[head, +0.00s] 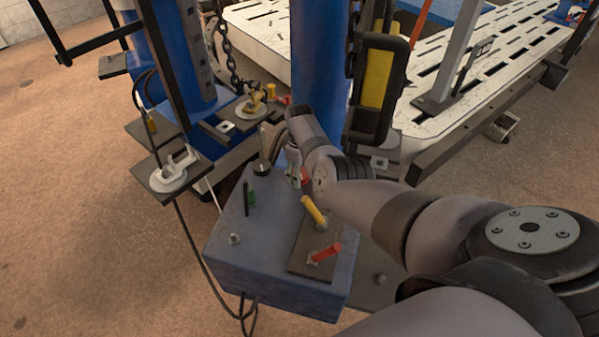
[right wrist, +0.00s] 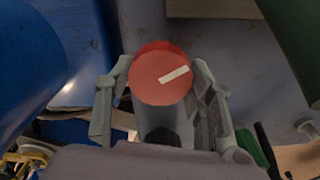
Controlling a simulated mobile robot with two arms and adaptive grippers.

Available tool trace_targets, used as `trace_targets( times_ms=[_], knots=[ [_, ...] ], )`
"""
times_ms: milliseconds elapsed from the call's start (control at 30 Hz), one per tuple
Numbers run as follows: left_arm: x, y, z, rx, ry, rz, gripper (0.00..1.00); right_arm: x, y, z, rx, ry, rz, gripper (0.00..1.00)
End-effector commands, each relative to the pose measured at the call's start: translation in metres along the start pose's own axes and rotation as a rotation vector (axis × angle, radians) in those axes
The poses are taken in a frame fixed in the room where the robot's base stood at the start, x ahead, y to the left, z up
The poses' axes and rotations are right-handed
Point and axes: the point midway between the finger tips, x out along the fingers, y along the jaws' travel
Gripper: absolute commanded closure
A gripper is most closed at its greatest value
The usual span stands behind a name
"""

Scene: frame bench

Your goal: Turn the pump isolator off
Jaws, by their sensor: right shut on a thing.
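In the right wrist view a round red knob (right wrist: 150,84) with a white bar mark sits between the two fingers of my right gripper (right wrist: 161,70). The fingers are against its sides, one left and one right. The white bar slants a little upward to the right. In the head view my right gripper (head: 291,170) is at the back of the blue box (head: 228,252), and my arm and hand hide most of what it holds. My left gripper does not show.
A red lever (head: 323,254) and a yellow lever (head: 314,210) stand on a dark plate on the box's right side. A blue column (head: 318,70) rises behind. Black cables hang at the left.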

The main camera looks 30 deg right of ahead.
Motion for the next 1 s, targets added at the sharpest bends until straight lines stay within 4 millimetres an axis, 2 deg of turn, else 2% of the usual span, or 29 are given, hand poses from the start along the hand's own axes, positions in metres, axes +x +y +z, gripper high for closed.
trace_targets(
  times_ms=[333, 733, 1000],
  knots=[
    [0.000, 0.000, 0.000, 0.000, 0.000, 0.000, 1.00, -0.001, 0.000, -0.001, 0.001, 0.002, 0.001, 0.31],
    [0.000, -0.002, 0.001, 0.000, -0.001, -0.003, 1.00, -0.004, 0.001, -0.001, 0.002, 0.001, 0.001, 0.31],
    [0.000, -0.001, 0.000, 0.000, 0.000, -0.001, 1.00, -0.032, 0.000, -0.001, 0.001, 0.004, 0.003, 0.31]
  ],
)
